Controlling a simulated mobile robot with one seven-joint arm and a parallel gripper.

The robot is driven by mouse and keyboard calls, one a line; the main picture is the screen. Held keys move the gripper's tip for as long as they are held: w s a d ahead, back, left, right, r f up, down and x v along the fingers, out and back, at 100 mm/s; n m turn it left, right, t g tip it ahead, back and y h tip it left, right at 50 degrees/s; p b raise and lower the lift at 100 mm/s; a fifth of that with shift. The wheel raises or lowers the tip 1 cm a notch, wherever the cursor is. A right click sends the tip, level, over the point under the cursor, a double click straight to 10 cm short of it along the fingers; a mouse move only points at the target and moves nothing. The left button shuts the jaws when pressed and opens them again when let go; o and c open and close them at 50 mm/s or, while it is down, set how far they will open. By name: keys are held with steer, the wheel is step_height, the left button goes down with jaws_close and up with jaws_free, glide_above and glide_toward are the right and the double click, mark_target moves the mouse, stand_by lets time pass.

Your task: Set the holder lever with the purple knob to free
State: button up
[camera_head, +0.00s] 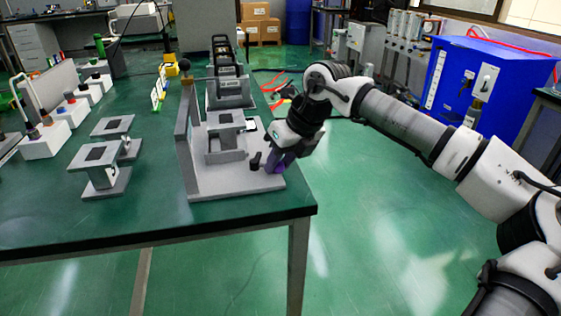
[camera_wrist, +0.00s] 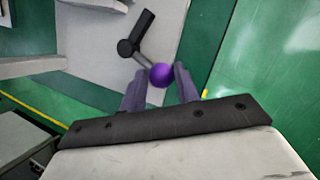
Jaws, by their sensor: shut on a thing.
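The purple knob (camera_wrist: 161,75) sits between the two fingertips of my gripper (camera_wrist: 159,88) in the wrist view, and the fingers are shut on it. The holder lever (camera_wrist: 142,57) runs from the knob to a dark pivot with a black handle-like part (camera_wrist: 143,27). The grey holder (camera_head: 225,140) stands on a flat grey base (camera_head: 235,182) near the right front corner of the green table. In the head view my gripper (camera_head: 277,163) is at the right side of this holder, and the knob is mostly hidden by the fingers.
The green table (camera_head: 150,220) ends just right of the holder. A tall grey plate (camera_head: 186,135) stands at the holder's left. Two small grey stands (camera_head: 100,170) are further left. More similar devices (camera_head: 228,88) stand behind. A blue cabinet (camera_head: 475,85) is at the right.

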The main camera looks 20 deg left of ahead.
steer(key=shift+w+r, duration=0.1)
steer(key=shift+w, duration=0.05)
steer(key=o, duration=0.9)
steer(key=p+v, duration=0.1)
steer(key=v, duration=1.2)
steer(key=shift+d+r+p, duration=0.2)
steer(key=shift+r+p, duration=0.1)
steer(key=shift+p, duration=0.1)
